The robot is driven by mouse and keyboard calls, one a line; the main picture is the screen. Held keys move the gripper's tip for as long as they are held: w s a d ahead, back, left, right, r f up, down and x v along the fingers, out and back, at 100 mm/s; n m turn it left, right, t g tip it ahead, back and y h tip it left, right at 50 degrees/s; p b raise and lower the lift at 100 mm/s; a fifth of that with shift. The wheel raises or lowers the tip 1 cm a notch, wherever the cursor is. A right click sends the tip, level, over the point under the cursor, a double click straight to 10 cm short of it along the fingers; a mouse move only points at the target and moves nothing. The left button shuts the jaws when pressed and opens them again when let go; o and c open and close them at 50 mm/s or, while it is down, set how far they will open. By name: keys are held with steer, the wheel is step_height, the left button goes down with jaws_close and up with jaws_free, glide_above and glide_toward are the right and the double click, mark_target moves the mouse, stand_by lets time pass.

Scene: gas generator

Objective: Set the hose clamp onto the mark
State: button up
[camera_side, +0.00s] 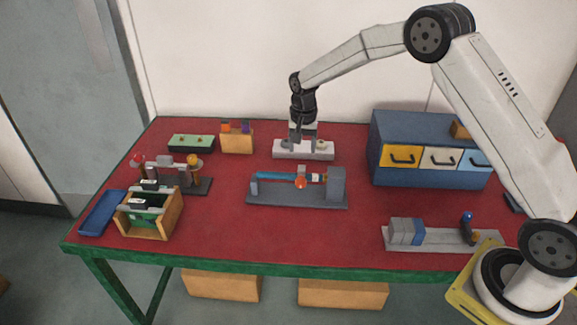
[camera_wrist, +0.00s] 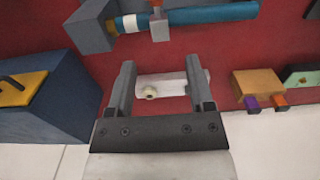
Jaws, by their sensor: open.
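A blue hose (camera_side: 270,175) lies along a grey stand in mid-table; it also crosses the top of the wrist view (camera_wrist: 215,13). The hose clamp (camera_side: 301,171), a small grey block with an orange knob, sits around the hose. It also shows in the wrist view (camera_wrist: 160,27). The mark looks like the white band (camera_wrist: 130,23) on the hose, just right of the clamp in the side view, with a short blue stretch between them. My gripper (camera_wrist: 160,66) is open and empty, behind the hose stand, over a pale block (camera_side: 318,151) with a yellowish peg.
A blue drawer cabinet (camera_side: 420,140) stands at the right. A wooden block with coloured pegs (camera_side: 237,143) and a green box (camera_side: 191,142) stand back left. A wooden crate (camera_side: 158,222) and blue tray (camera_side: 102,212) are at left. A grey fixture (camera_side: 435,240) is front right. The front middle is clear.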

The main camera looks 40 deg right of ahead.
mark_target(302, 167)
steer(key=shift+f, duration=3.6)
jaws_close()
